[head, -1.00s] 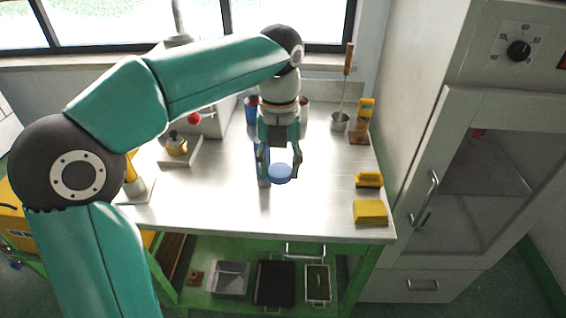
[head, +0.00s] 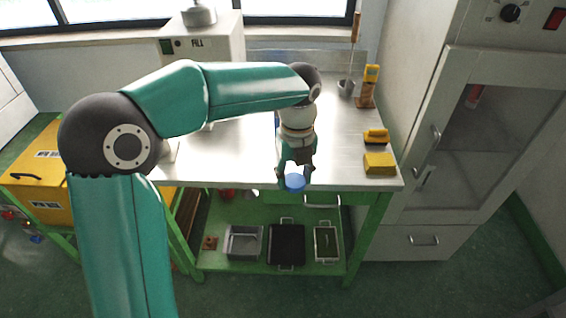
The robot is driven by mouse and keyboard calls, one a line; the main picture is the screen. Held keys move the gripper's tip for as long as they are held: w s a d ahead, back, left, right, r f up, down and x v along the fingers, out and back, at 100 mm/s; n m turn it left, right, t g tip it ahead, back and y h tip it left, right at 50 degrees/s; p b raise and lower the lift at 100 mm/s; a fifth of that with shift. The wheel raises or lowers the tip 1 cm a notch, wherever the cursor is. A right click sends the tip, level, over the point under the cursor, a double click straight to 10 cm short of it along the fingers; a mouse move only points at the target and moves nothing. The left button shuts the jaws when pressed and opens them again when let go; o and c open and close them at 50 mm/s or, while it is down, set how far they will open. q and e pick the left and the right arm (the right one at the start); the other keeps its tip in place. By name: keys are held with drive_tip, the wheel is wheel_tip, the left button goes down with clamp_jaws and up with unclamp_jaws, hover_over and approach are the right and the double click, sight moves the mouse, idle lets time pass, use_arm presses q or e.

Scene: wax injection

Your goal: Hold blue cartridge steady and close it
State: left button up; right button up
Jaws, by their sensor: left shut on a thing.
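My left gripper (head: 294,179) is shut on a round blue cartridge (head: 295,184), seen from above between its two fingers. The cartridge is in front of the steel table's front edge in the picture, over the green frame below. The wrist and fingers hide much of it, and I cannot tell whether its lid is open or closed. My right gripper is not in view.
A lower green shelf holds trays (head: 287,243). A grey cabinet (head: 475,135) stands right; a yellow case (head: 40,180) stands left.

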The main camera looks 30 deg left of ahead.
use_arm(q)
drive_tip(key=w+d+f+n, duration=0.2)
drive_tip(key=f+n, duration=0.4)
drive_tip(key=n, duration=0.7)
drive_tip(key=w+d+f+n, duration=0.3)
drive_tip(key=f+n, duration=0.3)
drive_tip(key=n, duration=0.7)
drive_tip(key=shift+w+f, duration=0.25)
drive_tip(key=shift+w, duration=0.05)
